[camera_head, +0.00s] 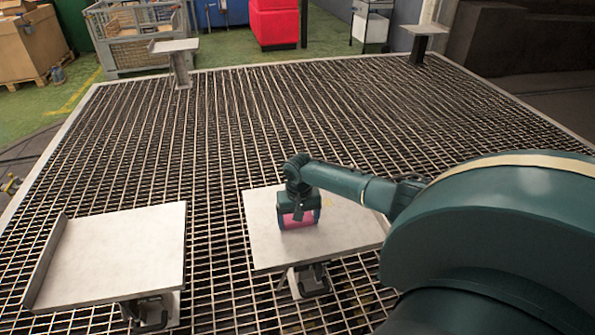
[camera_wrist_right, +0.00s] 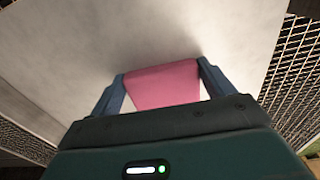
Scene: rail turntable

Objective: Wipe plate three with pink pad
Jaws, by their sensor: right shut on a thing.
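A pink pad (camera_head: 299,219) is held in my right gripper (camera_head: 299,212), low over a pale square plate (camera_head: 345,232) right of centre in the head view. The pad seems to be at the plate's surface; exact contact is hard to tell. In the right wrist view the pink pad (camera_wrist_right: 163,84) sits between the two blue fingers of the right gripper (camera_wrist_right: 161,82), with the pale plate (camera_wrist_right: 130,30) filling the area beyond. A faint yellowish mark (camera_head: 357,202) shows on the plate, right of the gripper. My left gripper is not in view.
Another pale plate (camera_head: 120,255) with a raised left edge stands at the left, on its own stand. Two more plates stand far back, left (camera_head: 174,45) and right (camera_head: 424,29). Dark metal grating (camera_head: 300,110) lies between. A red box (camera_head: 274,22) and mesh crate (camera_head: 130,40) are behind.

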